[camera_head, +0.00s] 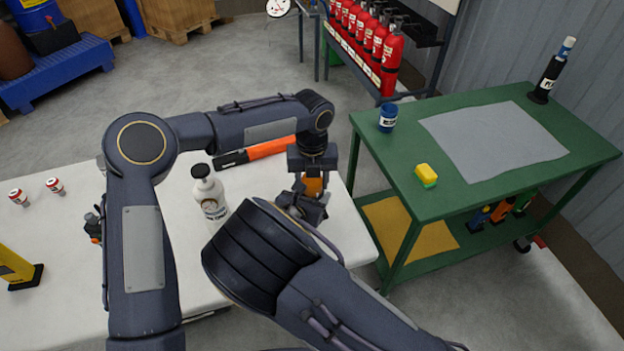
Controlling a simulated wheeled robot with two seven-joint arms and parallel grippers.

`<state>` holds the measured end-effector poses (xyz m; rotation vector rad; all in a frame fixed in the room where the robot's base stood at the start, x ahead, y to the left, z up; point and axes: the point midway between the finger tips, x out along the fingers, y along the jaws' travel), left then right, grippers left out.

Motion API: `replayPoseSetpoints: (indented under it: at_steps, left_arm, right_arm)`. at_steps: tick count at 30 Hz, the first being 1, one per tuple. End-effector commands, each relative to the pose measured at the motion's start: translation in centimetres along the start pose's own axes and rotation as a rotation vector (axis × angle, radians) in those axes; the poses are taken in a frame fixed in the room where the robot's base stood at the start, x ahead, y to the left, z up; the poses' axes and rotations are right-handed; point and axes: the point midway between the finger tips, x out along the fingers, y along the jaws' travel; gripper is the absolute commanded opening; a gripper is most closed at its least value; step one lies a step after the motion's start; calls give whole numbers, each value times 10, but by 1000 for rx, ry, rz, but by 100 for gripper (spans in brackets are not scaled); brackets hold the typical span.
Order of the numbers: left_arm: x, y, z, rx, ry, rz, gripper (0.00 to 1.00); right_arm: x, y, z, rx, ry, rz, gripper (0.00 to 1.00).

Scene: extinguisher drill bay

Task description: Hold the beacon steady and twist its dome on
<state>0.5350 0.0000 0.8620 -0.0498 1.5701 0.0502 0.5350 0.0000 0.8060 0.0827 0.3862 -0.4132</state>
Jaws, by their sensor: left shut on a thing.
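My left gripper (312,176) reaches down from above at the right side of the white table (345,235). It is shut on an orange piece (313,187), which looks like the beacon's dome; the jaws cover part of it. Dark gripper parts (303,208) just below the orange piece seem to belong to my right gripper, mostly hidden behind my right forearm. I cannot tell whether its jaws are open or shut. The beacon's base is not clearly seen, nor whether the dome touches it.
A white bottle (209,192) stands left of the grippers; an orange-and-black tool (255,152) lies behind. Two small red-and-white containers (54,185) stand at left. The green cart (395,165) at right holds a blue can (388,118) and yellow sponge (426,174). Red extinguishers (391,60) stand behind.

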Motion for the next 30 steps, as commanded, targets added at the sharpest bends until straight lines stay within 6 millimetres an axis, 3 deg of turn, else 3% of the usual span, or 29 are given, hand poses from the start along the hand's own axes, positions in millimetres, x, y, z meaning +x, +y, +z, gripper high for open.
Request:
replayPoseSetpoints:
  at_steps: [30]
  left_arm:
    - [0, -1, -1, -923, 0, 0, 24]
  right_arm:
    - [0, 0, 0, 0, -1, 1, 20]
